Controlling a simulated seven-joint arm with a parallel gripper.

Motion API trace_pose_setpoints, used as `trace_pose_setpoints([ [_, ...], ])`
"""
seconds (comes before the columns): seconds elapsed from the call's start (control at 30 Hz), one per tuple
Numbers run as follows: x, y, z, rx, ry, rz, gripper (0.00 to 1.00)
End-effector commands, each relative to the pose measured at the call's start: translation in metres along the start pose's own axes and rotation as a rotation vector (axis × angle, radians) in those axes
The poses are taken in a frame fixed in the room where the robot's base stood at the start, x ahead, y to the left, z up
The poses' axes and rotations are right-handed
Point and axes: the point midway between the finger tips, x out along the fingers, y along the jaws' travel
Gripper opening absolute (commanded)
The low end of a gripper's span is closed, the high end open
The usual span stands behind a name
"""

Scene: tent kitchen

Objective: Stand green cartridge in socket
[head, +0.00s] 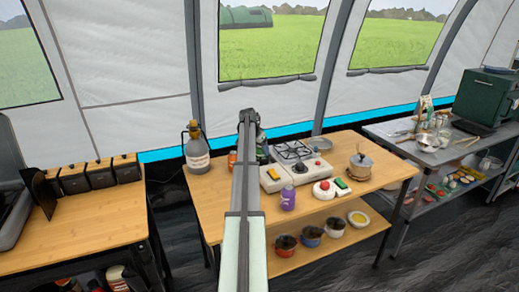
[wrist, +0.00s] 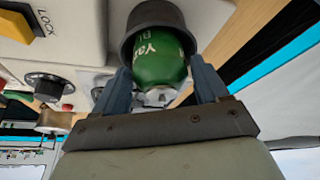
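The green cartridge (wrist: 158,62) with white lettering shows in the wrist view, between the two fingers of my gripper (wrist: 160,84). Its far end is inside a dark round cup (wrist: 128,45), which looks like the socket. Its pale nozzle end faces my palm. The fingers seem to press on its sides near the cup's rim. The cup hides how deep the cartridge sits. In the head view my own arm covers the gripper and the socket; a dark green shape (head: 262,150) shows just right of the arm, and I cannot tell if it is the cartridge.
A two-part camping stove (head: 290,150) stands on the wooden table (head: 215,200), close beside the cup.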

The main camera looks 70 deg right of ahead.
Motion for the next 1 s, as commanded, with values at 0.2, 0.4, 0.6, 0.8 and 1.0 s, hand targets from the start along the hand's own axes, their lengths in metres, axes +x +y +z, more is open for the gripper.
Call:
trace_pose_setpoints([
  [0.2,0.000,0.000,0.000,0.000,0.000,0.000,0.88],
  [0.4,-0.001,0.000,-0.001,0.000,0.000,0.000,0.88],
  [0.6,-0.020,0.000,-0.001,0.000,0.002,-0.002,0.88],
  [0.8,-0.057,0.000,-0.001,0.000,0.002,-0.002,0.88],
  [1.0,-0.092,0.000,-0.001,0.000,0.001,-0.001,0.88],
])
